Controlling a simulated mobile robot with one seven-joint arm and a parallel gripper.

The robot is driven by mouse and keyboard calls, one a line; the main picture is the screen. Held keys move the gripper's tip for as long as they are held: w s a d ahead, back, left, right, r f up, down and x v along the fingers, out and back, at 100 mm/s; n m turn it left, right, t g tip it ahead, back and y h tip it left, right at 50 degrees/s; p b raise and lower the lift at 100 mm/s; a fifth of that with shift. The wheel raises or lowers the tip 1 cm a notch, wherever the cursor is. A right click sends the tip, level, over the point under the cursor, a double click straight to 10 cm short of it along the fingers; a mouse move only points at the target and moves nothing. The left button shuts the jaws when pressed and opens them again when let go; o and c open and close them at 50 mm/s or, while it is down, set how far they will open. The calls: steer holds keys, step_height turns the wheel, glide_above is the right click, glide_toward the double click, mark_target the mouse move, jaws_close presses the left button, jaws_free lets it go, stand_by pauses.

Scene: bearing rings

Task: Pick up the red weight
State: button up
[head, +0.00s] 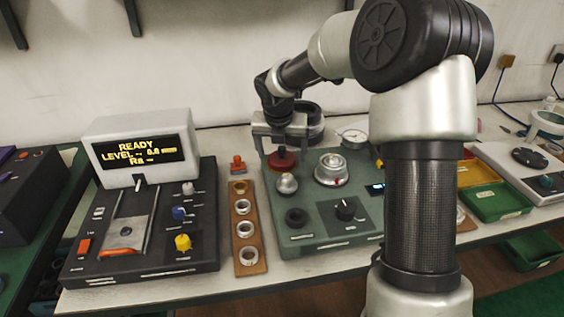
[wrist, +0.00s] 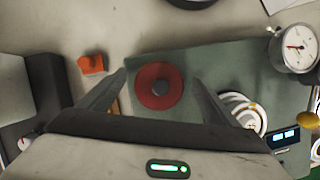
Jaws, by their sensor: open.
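The red weight (wrist: 145,93) is a round red disc with a dark grey knob at its centre. It sits on the back left part of the green instrument panel, and in the head view (head: 281,161) it shows just under my gripper. My gripper (head: 283,149) is open and points down over it. In the wrist view the two fingers (wrist: 160,78) stand to either side of the disc, with clear gaps. I cannot tell how far the fingertips are above it.
An orange-red part (head: 237,164) stands left of the panel (head: 319,225), behind a wooden strip (head: 240,259) of metal rings. A silver knob (head: 287,184), a stepped metal dial (head: 332,170) and a gauge (head: 353,136) stand near the weight. A black device with a display (head: 140,151) is at left.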

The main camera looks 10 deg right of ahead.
steer(key=shift+c, duration=0.6)
steer(key=shift+r, duration=0.1)
steer(key=c, duration=1.6)
steer(key=shift+o, duration=0.2)
step_height(320, 180, up, 10)
steer(key=p, duration=0.4)
steer(key=shift+r, duration=0.25)
step_height(320, 180, up, 7)
steer(key=p, duration=0.8)
glide_above(282, 148)
steer(key=shift+w+f, duration=0.1)
steer(key=shift+f, duration=0.1)
steer(key=shift+d, duration=0.1)
